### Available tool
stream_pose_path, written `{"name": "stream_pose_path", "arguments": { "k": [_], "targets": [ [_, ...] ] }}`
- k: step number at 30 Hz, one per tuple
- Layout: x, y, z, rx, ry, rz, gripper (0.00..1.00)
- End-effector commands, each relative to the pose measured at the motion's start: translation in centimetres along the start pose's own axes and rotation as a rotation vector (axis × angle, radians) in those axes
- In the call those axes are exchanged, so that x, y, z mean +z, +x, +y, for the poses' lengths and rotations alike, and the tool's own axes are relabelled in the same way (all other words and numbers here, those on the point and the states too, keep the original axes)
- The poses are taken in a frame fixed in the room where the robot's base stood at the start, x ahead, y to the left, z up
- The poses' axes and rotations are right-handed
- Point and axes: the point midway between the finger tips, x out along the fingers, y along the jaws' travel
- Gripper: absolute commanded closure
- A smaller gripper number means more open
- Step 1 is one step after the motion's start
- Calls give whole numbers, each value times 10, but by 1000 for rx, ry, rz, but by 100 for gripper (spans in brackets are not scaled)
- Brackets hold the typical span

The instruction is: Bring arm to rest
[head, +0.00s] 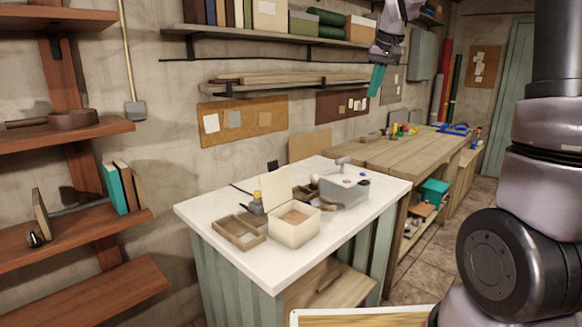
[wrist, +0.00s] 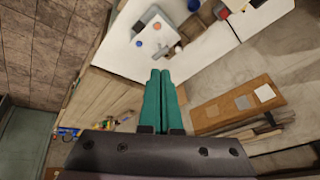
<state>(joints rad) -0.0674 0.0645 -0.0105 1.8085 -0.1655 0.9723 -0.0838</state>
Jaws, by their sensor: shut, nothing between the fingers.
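My gripper (head: 376,80) hangs high above the white-topped cabinet and the workbench in the head view, near the wall shelf. Its teal fingers (wrist: 159,98) are closed together in the wrist view with nothing between them. The arm is raised, and the gripper touches nothing that I can see.
The white counter (head: 215,205) holds an open cream box (head: 293,228), a wooden tray (head: 239,232) and a grey box (head: 344,188). A wooden workbench (head: 375,153) adjoins it. Wall shelves (head: 285,38) run behind my gripper. Red-brown shelves (head: 75,235) stand at left.

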Motion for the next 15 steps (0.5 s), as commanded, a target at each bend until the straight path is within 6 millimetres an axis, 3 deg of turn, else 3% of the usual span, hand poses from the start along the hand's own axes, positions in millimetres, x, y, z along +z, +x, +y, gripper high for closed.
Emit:
{"name": "stream_pose_path", "arguments": {
  "k": [1,6,10,15],
  "targets": [
    [20,-23,5,-10,16,18,100],
    [88,-72,18,-46,74,58,100],
    [144,-98,28,-72,115,91,100],
    [213,-111,40,-103,164,127,100]
  ]
}}
